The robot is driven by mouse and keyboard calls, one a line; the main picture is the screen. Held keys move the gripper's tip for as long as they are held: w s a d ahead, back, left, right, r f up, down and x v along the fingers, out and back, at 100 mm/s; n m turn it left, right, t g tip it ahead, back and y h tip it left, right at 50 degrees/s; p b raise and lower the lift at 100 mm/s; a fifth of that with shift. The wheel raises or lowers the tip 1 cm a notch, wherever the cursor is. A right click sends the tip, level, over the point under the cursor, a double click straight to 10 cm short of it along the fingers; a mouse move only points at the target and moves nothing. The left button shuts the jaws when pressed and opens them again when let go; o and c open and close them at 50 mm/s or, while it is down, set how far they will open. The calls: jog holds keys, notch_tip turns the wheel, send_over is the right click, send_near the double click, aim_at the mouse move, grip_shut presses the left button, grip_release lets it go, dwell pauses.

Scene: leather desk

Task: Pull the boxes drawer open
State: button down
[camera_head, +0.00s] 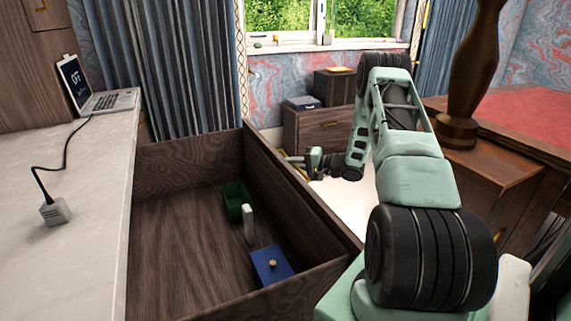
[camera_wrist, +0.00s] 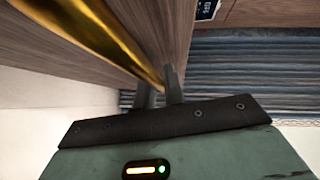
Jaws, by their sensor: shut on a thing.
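The boxes drawer (camera_head: 178,245) is dark wood and stands wide open beside the pale counter in the head view. In it are a green box (camera_head: 234,202), a small white upright piece (camera_head: 249,224) and a blue box (camera_head: 270,266) with a gold knob. My gripper (camera_head: 292,159) is at the outer face of the drawer's front panel. In the wrist view a gold handle (camera_wrist: 108,36) runs along the wooden panel down to my fingers (camera_wrist: 160,88). The fingers are close together on its end; the exact contact is partly hidden. The handle is hidden in the head view.
A laptop (camera_head: 100,99) and a plug with a cord (camera_head: 55,211) are on the counter (camera_head: 85,160). A low wooden cabinet (camera_head: 322,133) stands under the window. A brown desk with a red top (camera_head: 525,128) is at the right. Pale floor shows beyond the drawer front.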

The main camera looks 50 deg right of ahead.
jog(key=shift+s+d+f, duration=0.1)
jog(key=shift+d, duration=0.05)
jog(key=c, duration=1.8)
grip_release()
jog(key=shift+o, duration=0.2)
jog(key=p+v, duration=0.1)
jog(key=v, duration=1.6)
jog(key=shift+s+p, duration=0.15)
jog(key=shift+p, duration=0.15)
